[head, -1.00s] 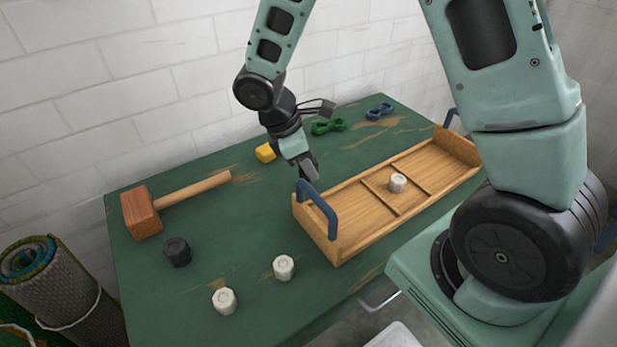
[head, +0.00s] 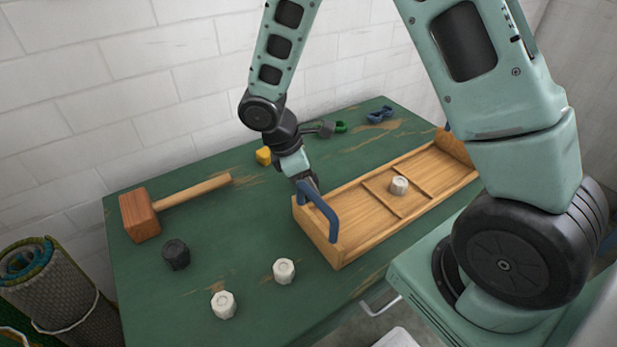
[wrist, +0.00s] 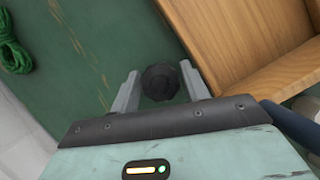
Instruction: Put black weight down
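A black weight (wrist: 160,82) is between the two fingers of my gripper (wrist: 160,68) in the wrist view. A narrow gap shows beside it, so the fingers look open around it. Green table surface surrounds it, with the wooden tray's wall to the right; I cannot tell whether it rests on the table. In the head view my gripper (head: 308,185) is low behind the tray's near blue handle (head: 319,208), and the weight there is hidden. Another black weight (head: 176,254) stands on the table at the left, beside the mallet.
The wooden tray (head: 337,240) holds a white weight (head: 399,186) in its middle compartment. Two white weights (head: 284,270) (head: 223,304) stand at the front. A mallet (head: 141,216), yellow skein (head: 264,156), green skein (wrist: 12,50) and blue skein (head: 380,114) lie on the green table (head: 240,225).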

